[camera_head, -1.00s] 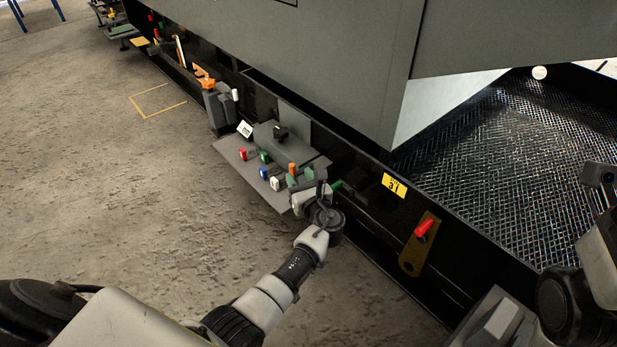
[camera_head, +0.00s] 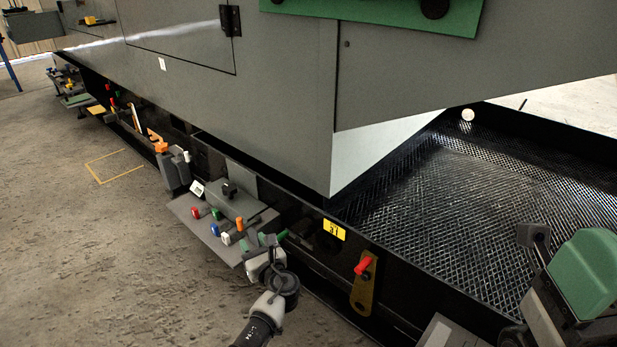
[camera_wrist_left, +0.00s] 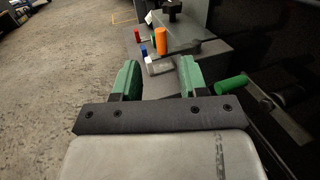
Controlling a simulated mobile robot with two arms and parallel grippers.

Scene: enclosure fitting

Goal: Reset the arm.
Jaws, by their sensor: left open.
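My left gripper (camera_head: 264,243) is at the front end of a small grey shelf (camera_head: 186,208), close to the black rail. In the left wrist view its two green fingers (camera_wrist_left: 155,80) stand wide apart with nothing between them. Beyond the fingertips lie a white block (camera_wrist_left: 159,66), a blue piece (camera_wrist_left: 143,49), a red piece (camera_wrist_left: 137,35) and an upright orange cylinder (camera_wrist_left: 160,42). A green cylinder (camera_wrist_left: 232,84) sits to the right of the fingers, apart from them. Part of my right arm with a green part (camera_head: 586,274) shows at the right edge; its fingertips cannot be made out.
The black rail (camera_head: 310,250) runs along the machine, with a yellow label (camera_head: 334,229) and a red handle (camera_head: 362,267) on a brass plate. The grey housing (camera_head: 250,95) overhangs it. A mesh-floored tray (camera_head: 440,190) lies at right.

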